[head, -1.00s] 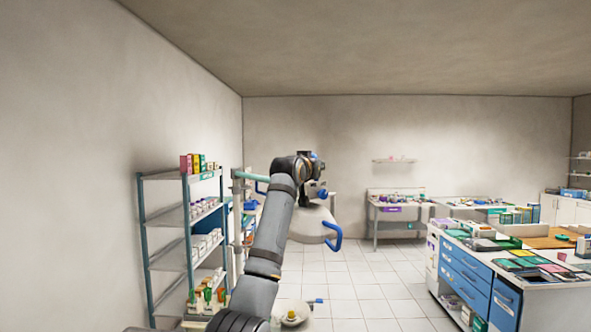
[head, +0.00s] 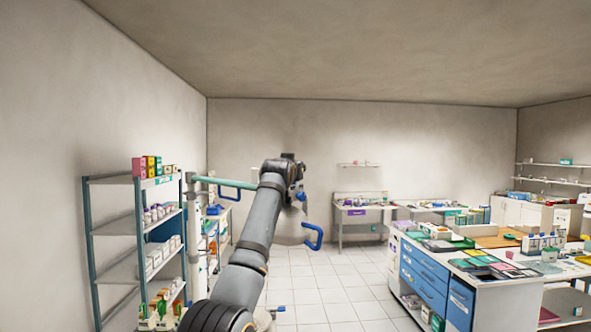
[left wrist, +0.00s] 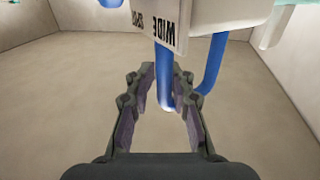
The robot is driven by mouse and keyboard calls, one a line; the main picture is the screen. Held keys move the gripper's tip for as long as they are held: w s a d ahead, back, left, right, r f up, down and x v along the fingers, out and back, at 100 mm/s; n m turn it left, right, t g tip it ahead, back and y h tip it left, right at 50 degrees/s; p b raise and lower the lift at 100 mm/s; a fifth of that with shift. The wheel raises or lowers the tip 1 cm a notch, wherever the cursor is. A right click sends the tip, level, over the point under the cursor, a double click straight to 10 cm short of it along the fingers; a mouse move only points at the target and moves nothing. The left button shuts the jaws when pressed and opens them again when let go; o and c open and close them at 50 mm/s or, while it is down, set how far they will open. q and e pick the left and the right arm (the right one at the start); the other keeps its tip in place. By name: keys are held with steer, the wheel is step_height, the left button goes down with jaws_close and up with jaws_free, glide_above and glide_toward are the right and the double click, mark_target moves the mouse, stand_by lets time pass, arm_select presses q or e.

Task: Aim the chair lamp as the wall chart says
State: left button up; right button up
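The chair lamp hangs from a teal arm (head: 228,182) at centre left in the head view. One blue handle (head: 313,238) shows right of my left arm; another blue loop (head: 231,192) shows left of it. My arm hides part of the lamp head. My left gripper (head: 301,196) is near the lamp. In the left wrist view, my left gripper (left wrist: 163,72) is open, with a blue handle bar (left wrist: 165,88) showing between its fingers; I cannot tell contact. I cannot make out a wall chart. My right gripper is out of view.
A metal shelf unit (head: 135,225) with boxes and bottles stands at left, close to the lamp post. A blue-drawer counter (head: 424,278) crowded with items stands at right. Benches (head: 361,213) line the back wall. The tiled floor (head: 330,292) between is clear.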

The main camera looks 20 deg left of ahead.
arm_select(q)
steer(key=shift+o, duration=0.8)
steer(key=shift+w+d+f, duration=0.3)
steer(key=shift+w+d, duration=0.1)
steer(key=shift+w, duration=0.45)
steer(key=shift+a, duration=0.2)
steer(key=shift+s+a, duration=0.1)
steer(key=shift+s, duration=0.35)
steer(key=v, duration=1.1)
steer(key=shift+s+d, duration=0.25)
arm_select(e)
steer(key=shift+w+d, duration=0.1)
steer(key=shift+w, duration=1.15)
arm_select(q)
steer(key=shift+w, duration=0.1)
steer(key=shift+c, duration=0.3)
